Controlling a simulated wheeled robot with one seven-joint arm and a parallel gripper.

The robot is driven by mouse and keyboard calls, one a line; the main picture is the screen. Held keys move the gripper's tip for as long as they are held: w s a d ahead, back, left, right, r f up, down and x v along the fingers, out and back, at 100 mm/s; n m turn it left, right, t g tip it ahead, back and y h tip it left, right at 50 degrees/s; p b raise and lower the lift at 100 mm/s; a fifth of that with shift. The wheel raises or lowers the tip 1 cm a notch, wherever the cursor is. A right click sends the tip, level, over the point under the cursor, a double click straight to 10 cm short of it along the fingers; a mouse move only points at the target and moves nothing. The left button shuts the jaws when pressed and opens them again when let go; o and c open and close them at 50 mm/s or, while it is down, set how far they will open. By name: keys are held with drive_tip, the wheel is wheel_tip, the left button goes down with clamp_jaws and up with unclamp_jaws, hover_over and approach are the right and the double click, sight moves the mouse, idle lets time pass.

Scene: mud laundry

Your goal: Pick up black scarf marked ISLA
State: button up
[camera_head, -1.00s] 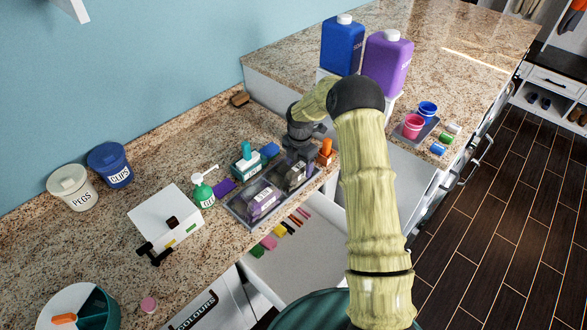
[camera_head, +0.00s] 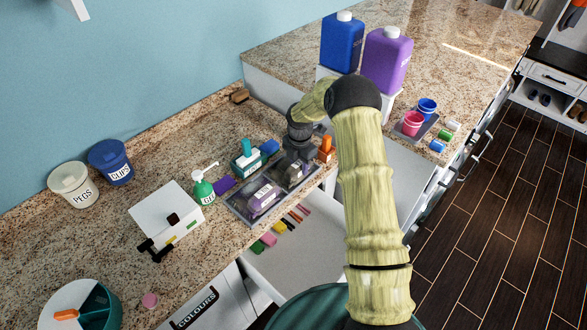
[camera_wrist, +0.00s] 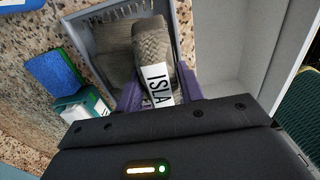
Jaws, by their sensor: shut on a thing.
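The black scarf marked ISLA (camera_wrist: 152,50) is a dark grey knitted roll with a white label in the wrist view. It lies in the right part of a grey tray (camera_head: 236,206) on the counter; the tray's rim also shows in the wrist view (camera_wrist: 88,50). My gripper (camera_wrist: 165,103) is shut on the scarf near its label, with the scarf still low in the tray. In the head view my gripper (camera_head: 297,168) covers much of it. A purple rolled item with a white label (camera_head: 262,197) lies in the left part of the tray.
An orange-topped bottle (camera_head: 325,150) stands close right of my gripper. An open drawer (camera_head: 300,262) is in front, below the counter.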

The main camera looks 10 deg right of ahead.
wheel_tip(320, 180, up, 10)
drive_tip(key=b, duration=0.3)
idle(0.3)
drive_tip(key=shift+a+f, duration=0.1)
idle(0.5)
